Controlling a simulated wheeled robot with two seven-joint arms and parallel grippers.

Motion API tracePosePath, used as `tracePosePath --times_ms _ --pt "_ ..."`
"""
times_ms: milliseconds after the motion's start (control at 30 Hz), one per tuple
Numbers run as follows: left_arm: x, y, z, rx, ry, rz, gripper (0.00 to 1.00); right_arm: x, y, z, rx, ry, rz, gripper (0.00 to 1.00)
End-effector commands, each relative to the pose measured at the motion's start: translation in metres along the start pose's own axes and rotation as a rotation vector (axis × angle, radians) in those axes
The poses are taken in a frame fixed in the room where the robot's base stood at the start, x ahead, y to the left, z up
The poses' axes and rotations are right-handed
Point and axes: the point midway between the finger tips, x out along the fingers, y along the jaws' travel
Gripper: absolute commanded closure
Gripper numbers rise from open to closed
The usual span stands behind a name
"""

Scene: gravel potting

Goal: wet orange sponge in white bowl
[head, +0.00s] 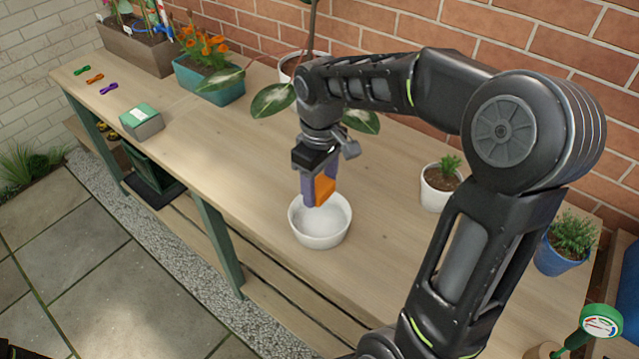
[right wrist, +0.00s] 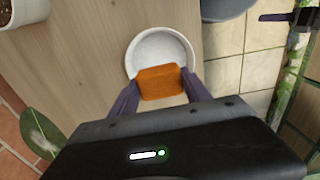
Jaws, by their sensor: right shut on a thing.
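The orange sponge (head: 324,190) is held between the purple-grey fingers of my right gripper (head: 318,192). It sits above the back part of the white bowl (head: 320,236), which stands on the wooden bench. In the right wrist view the sponge (right wrist: 161,82) is between the two fingertips (right wrist: 160,84) and covers the near part of the bowl (right wrist: 160,38). Whether the sponge touches anything in the bowl cannot be told. The bowl's inside looks pale; any water in it is hard to make out. My left gripper is not in view.
A white pot with a small plant (head: 440,185) stands right of the bowl. A large-leafed plant (head: 275,100) is behind my gripper. A green-and-white box (head: 142,122) and several coloured ties (head: 95,78) lie at the left. The bench is clear left of the bowl.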

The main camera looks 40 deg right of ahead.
Motion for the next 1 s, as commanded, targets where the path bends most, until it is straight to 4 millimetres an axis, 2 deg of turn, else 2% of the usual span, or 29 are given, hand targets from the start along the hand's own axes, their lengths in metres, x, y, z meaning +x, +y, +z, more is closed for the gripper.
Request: tracePosePath --times_ms 700,1000 --pt "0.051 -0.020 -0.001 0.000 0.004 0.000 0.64 0.069 0.000 0.000 -0.001 -0.001 0.000 0.77" --pt "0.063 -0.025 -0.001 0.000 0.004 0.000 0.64 0.088 0.000 0.000 -0.001 -0.001 0.000 0.77"
